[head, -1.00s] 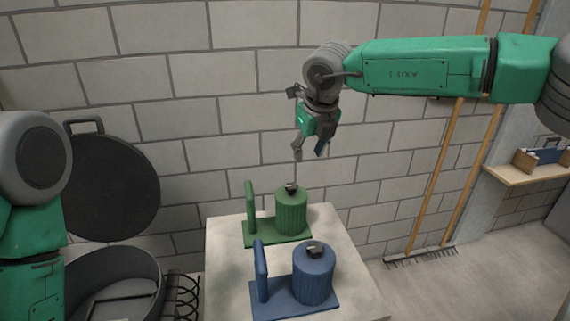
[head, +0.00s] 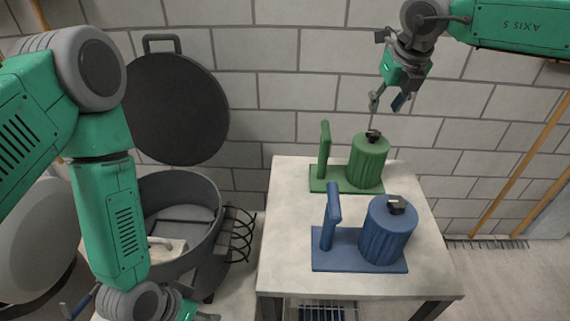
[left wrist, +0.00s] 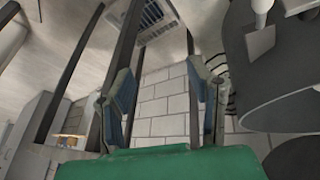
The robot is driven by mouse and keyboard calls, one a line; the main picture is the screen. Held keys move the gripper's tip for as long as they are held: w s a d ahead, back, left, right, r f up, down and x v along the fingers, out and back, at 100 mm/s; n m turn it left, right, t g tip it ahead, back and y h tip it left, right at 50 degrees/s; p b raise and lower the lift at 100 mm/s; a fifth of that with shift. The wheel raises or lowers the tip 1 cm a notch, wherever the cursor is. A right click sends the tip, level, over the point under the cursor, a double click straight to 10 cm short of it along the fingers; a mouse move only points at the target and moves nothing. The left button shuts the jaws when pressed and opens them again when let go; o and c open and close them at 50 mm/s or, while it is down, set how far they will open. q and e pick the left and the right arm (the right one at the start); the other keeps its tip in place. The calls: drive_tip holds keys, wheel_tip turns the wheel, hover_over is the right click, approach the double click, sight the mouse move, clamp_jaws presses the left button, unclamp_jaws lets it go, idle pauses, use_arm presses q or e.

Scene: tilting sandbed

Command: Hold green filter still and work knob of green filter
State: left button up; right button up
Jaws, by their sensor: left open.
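The green filter (head: 369,162) is a ribbed cylinder standing on a green base with an upright green handle (head: 325,148) at its left. It is at the back of a pale table. Its dark knob (head: 373,137) is on top. My right gripper (head: 386,103) is above and slightly right of the knob, fingers apart, empty and not touching it. My left gripper (left wrist: 160,82) is open and empty in the left wrist view. In the head view it is mostly cut off at the bottom edge, left of the table and far from the green filter.
A blue filter (head: 387,230) with its own handle and knob stands in front of the green one. The pale table (head: 285,225) has bare top at its left. A large grey pot (head: 205,220) and a round dark lid (head: 178,110) are left of it. A block wall is behind.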

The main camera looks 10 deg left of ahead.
use_arm(q)
drive_tip(key=w+d+r+m+t+h, duration=0.1)
drive_tip(key=w+d+r+t, duration=0.1)
drive_tip(key=w, duration=0.3)
drive_tip(key=w+d+r+m+t+h, duration=0.1)
drive_tip(key=w+d, duration=0.1)
drive_tip(key=w, duration=0.3)
drive_tip(key=m+t+h, duration=0.3)
drive_tip(key=t+h, duration=0.3)
drive_tip(key=t, duration=0.1)
approach(321, 146)
drive_tip(key=x, duration=1.1)
use_arm(e)
drive_tip(key=shift+d+f, duration=0.1)
drive_tip(key=shift+d, duration=0.25)
